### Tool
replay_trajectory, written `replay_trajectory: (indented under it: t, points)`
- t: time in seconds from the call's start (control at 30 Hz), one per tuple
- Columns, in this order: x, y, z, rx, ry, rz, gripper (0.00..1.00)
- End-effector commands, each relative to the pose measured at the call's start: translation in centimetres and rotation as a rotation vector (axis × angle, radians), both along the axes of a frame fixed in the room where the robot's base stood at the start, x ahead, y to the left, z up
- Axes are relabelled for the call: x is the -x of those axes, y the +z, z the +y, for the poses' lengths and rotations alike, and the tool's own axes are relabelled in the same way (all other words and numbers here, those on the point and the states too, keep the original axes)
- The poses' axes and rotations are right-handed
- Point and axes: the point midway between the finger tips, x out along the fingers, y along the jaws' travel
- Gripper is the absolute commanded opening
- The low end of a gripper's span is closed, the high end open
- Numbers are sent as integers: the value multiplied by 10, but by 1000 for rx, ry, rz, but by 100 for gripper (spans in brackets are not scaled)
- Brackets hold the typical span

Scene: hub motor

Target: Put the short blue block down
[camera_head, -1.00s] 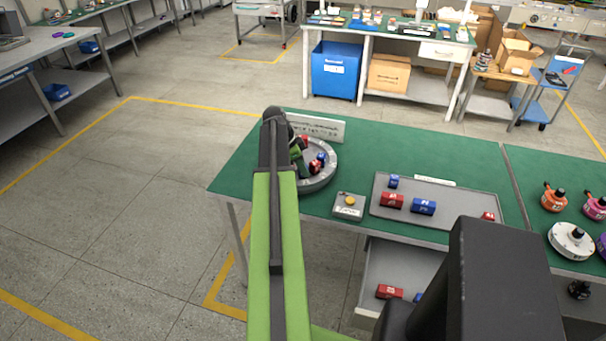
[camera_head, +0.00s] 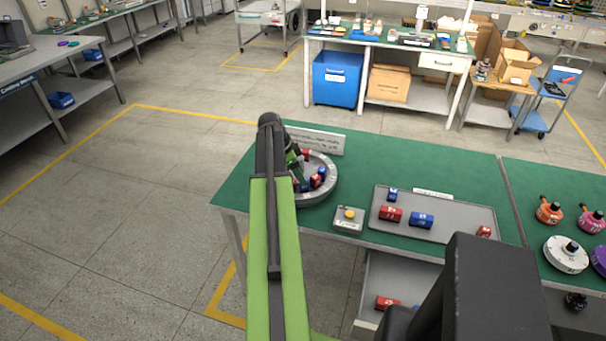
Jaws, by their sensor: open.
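A round grey ring-shaped housing (camera_head: 326,190) stands on the green bench with red and blue blocks inside it. A blue block (camera_head: 305,187) is low in the housing, just below my gripper. Another blue block (camera_head: 322,170) and a red block (camera_head: 315,179) are to its right. My gripper (camera_head: 298,178) is open over the left part of the housing, partly hidden behind my own arm. I cannot tell whether it touches a block. A short blue block (camera_head: 392,195) also lies in the grey tray (camera_head: 450,215).
The tray also holds red blocks (camera_head: 391,214) and a longer blue block (camera_head: 421,220). A small box with a yellow button (camera_head: 348,217) stands between housing and tray. A white sign (camera_head: 318,140) stands behind the housing. Orange, pink and white round parts (camera_head: 566,254) are at right.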

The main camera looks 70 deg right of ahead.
Motion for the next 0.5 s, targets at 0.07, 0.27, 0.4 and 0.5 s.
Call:
replay_trajectory:
  t: [0.07, 0.27, 0.4, 0.5]
  points:
    - [-6, 31, 4, 0, 1, 0, 49]
    - [-19, 67, 13, -1, 1, 1, 49]
    - [-23, 73, 16, -2, -1, 1, 49]
    - [-23, 71, 16, -2, -1, 1, 49]
